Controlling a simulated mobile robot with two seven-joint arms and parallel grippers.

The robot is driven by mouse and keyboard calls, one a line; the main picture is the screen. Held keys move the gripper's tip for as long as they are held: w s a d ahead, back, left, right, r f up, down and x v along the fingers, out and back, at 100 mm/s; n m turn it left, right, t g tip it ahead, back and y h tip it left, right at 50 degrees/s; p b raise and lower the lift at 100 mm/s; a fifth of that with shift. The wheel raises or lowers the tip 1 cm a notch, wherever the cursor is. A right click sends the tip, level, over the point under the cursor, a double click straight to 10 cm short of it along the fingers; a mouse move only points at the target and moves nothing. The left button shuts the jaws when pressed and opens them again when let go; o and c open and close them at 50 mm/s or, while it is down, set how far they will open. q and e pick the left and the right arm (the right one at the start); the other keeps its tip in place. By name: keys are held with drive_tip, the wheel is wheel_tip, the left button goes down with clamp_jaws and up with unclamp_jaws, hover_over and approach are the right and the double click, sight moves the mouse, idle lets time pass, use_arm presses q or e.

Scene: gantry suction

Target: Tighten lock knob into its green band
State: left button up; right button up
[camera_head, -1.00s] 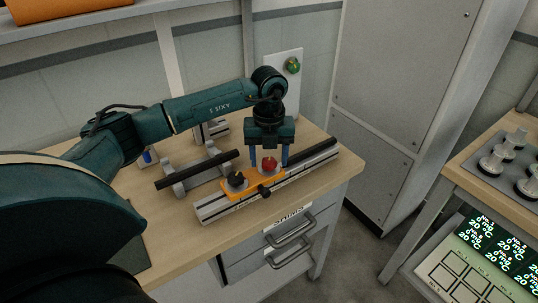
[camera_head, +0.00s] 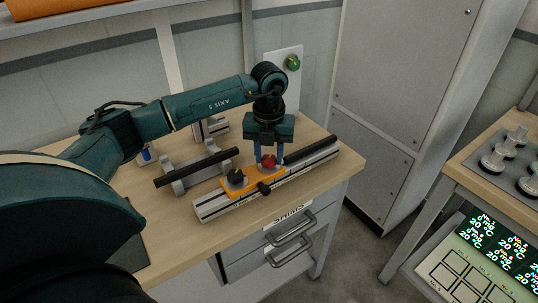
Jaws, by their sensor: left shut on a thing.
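A red knob (camera_head: 268,161) stands on an orange carriage (camera_head: 245,186) on a grey rail (camera_head: 210,208). My left gripper (camera_head: 268,163) points down with its blue fingers shut on the red knob. A black knob (camera_head: 236,176) is on the carriage's left part, and another black knob (camera_head: 264,188) is on its front side. I cannot see a green band on any knob; the fingers hide part of the red one. My right gripper does not show.
The rail lies along the front of a wooden bench (camera_head: 170,245). A black bar on grey supports (camera_head: 197,168) stands behind it. A green button (camera_head: 293,63) is on a wall plate behind. A grey cabinet (camera_head: 390,100) stands to the right of the bench.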

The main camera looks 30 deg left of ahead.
sight(269, 158)
use_arm(q)
drive_tip(key=o, duration=1)
drive_tip(key=shift+r, duration=0.15)
wheel_tip(269, 158, up, 13)
drive_tip(key=shift+b, duration=0.65)
